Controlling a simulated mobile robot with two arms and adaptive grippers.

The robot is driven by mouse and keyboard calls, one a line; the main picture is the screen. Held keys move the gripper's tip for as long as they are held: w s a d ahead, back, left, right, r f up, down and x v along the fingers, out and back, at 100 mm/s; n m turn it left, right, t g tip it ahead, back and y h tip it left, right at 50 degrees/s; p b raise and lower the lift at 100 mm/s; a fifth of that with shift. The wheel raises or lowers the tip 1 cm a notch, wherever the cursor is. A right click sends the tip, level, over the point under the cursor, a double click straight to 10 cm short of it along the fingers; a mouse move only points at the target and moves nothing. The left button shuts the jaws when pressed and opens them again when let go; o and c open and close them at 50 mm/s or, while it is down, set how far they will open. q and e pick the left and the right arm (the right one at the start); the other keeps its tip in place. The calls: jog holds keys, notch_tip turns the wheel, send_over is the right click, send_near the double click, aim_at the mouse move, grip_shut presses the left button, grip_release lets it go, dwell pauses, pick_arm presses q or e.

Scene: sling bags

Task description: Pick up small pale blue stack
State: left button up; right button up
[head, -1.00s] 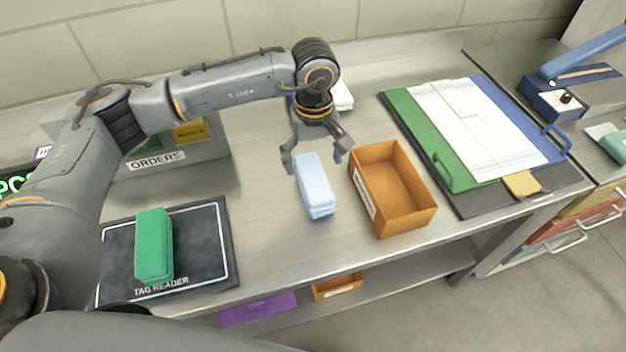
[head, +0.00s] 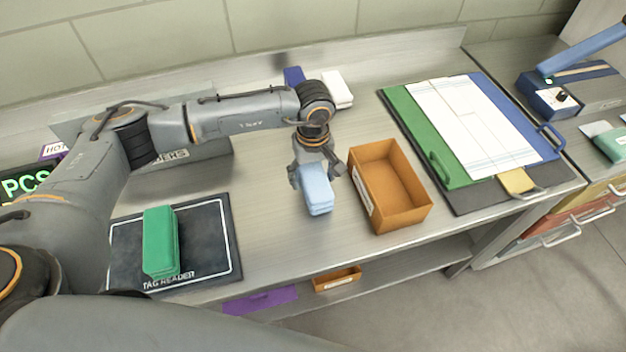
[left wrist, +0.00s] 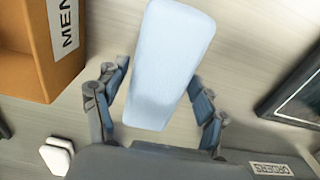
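The small pale blue stack (head: 317,192) lies on the steel table, left of the orange box. It also fills the middle of the left wrist view (left wrist: 168,65). My left gripper (head: 317,177) is down over the stack's far end, one finger on each side. In the left wrist view its fingers (left wrist: 158,98) stand apart with a gap at the left finger; the right finger is close to the stack's side. The gripper looks open, straddling the stack. My right gripper is out of view.
The orange box (head: 431,208) stands close to the stack's right. A green stack (head: 161,242) lies on the tag reader mat (head: 222,262) at left. A white stack (head: 338,90) and a dark blue item (head: 293,76) are behind the arm. A folding board (head: 455,170) lies at right.

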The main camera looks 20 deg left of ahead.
pick_arm(q)
jog(key=c, duration=0.9)
jog(key=shift+r, duration=0.15)
